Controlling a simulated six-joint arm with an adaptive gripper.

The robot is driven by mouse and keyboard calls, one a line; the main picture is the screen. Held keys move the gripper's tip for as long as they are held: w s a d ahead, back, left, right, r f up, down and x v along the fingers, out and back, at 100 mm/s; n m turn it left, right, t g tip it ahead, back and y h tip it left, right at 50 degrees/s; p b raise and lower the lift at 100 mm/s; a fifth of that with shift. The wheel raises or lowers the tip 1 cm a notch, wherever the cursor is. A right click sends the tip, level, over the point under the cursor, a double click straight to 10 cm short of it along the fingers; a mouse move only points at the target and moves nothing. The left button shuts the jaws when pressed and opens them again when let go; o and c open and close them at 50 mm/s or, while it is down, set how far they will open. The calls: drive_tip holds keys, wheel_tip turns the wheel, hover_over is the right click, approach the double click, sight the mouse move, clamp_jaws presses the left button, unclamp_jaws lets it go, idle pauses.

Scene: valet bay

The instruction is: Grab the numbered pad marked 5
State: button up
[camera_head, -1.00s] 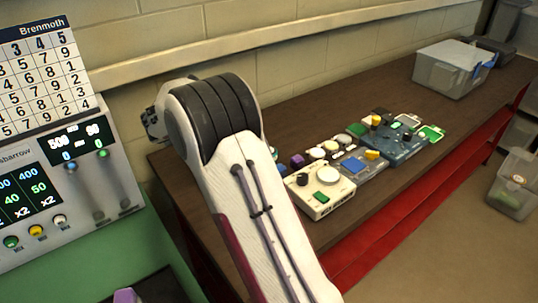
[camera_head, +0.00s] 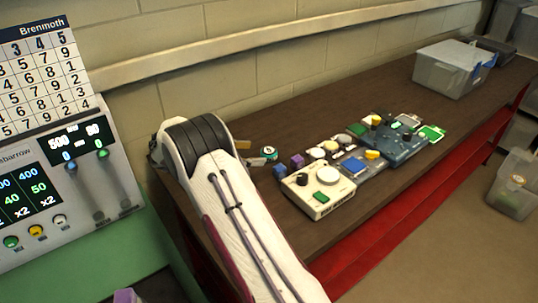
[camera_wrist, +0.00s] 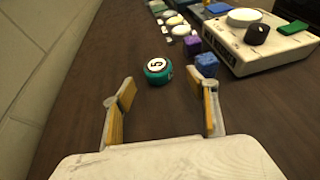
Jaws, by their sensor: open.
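The numbered pad marked 5 (camera_wrist: 158,71) is a small teal round piece with a white top and a dark 5. It stands on the brown bench top, ahead of my gripper (camera_wrist: 161,108) in the wrist view. My gripper is open and empty, and the pad lies beyond its fingertips, near the middle line between them. In the head view the pad (camera_head: 268,153) sits just right of my arm, and my gripper is mostly hidden behind the arm.
A blue cube (camera_wrist: 206,65) and a purple cube (camera_wrist: 192,45) stand right of the pad. A white device with knobs (camera_wrist: 262,45) is farther right. A grey bin (camera_head: 447,72) stands at the bench's far end. The bench left of the pad is clear.

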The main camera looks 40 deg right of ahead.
sight(263, 152)
drive_tip(key=shift+x, duration=1.35)
drive_tip(key=shift+d, duration=0.1)
drive_tip(key=shift+w+x, duration=0.15)
drive_tip(key=shift+x, duration=1.1)
drive_tip(key=shift+w+x, duration=0.1)
drive_tip(key=shift+x, duration=1.1)
drive_tip(key=shift+f, duration=0.1)
drive_tip(key=c, duration=1)
